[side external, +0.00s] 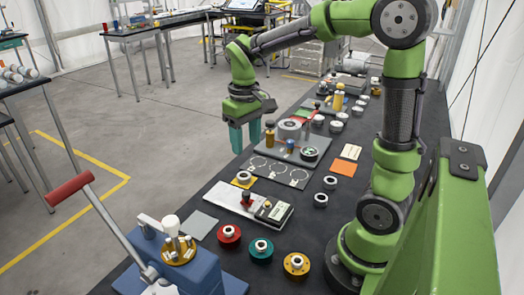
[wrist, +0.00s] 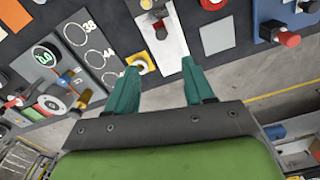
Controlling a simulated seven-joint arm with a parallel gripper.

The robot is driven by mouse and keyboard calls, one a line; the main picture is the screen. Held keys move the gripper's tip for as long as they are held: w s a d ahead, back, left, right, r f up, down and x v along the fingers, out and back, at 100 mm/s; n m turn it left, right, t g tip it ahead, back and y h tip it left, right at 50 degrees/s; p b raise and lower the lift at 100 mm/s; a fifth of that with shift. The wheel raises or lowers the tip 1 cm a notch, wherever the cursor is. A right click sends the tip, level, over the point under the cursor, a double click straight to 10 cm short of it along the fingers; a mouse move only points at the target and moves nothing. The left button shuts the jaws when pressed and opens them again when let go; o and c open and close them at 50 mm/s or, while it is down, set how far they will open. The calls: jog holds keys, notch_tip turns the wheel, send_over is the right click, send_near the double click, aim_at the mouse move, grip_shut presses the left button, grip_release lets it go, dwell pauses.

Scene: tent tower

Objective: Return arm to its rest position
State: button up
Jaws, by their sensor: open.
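My gripper (side external: 245,135) has teal fingers and hangs from the green and grey arm. In the side view it is above the far left edge of the dark table (side external: 315,225), near the grey board with ring outlines. In the wrist view the two fingers of my gripper (wrist: 160,85) are spread apart with nothing between them. The gripper is open and empty, and it touches no object that I can see.
A grey board (side external: 283,171) with ring outlines lies below the gripper. A white plate with a red-knobbed device (side external: 248,200) is nearer. Red, teal and yellow round parts (side external: 261,250) and a blue press (side external: 178,260) with a red-handled lever stand in front.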

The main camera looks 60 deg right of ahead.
jog(key=shift+r, duration=0.55)
jog(key=s+a+r+m+t+y, duration=0.1)
jog(key=s+a+r+t+y, duration=0.1)
jog(key=s+a+t, duration=0.5)
jog(key=shift+s+a+r, duration=0.9)
jog(key=shift+s+a, duration=0.25)
jog(key=shift+s, duration=0.05)
